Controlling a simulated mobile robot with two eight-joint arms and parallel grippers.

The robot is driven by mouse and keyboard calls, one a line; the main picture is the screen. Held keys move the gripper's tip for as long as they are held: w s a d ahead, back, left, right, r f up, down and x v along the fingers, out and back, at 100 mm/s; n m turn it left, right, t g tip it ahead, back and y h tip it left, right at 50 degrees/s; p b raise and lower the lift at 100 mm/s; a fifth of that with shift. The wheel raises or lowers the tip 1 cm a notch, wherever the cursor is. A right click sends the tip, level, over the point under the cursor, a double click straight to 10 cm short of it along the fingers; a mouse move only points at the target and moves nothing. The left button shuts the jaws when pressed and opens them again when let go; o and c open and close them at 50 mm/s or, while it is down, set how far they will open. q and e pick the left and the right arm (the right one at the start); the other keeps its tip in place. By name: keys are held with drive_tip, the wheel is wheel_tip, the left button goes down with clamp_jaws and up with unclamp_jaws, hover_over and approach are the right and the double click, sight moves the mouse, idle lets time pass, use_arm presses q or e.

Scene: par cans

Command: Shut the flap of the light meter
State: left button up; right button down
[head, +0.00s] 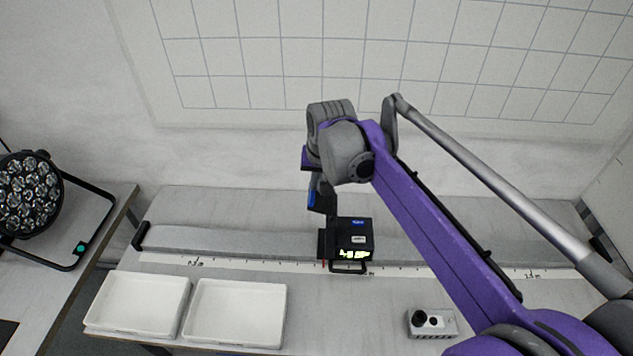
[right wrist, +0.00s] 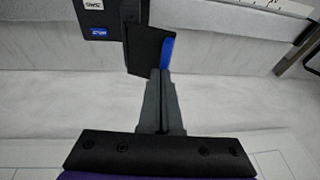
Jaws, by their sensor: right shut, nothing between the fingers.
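The light meter (head: 361,228) is a black box with a lit green display, on the grey rail near the middle of the head view. Its body also shows at the top of the right wrist view (right wrist: 101,22). Its flap (head: 327,201) is a black panel with a blue edge. It stands open, swung out from the meter's back left side. In the right wrist view the flap (right wrist: 148,52) is just beyond my fingertips. My right gripper (right wrist: 161,74) is shut and empty, with its tips at or touching the flap's lower edge; contact is unclear. My left gripper is out of view.
Two white trays (head: 137,331) (head: 235,343) stand at the front left. A grey box with black knobs (head: 432,322) sits front right. A scale strip (head: 215,263) runs along the rail (head: 210,240). A par can (head: 28,195) stands on the left table.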

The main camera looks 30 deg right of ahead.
drive_tip(key=shift+w+a, duration=0.1)
drive_tip(key=shift+a, duration=0.05)
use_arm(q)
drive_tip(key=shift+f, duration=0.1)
use_arm(e)
drive_tip(key=shift+a+f+h, duration=0.1)
drive_tip(key=shift+a+h, duration=0.05)
drive_tip(key=shift+h, duration=0.15)
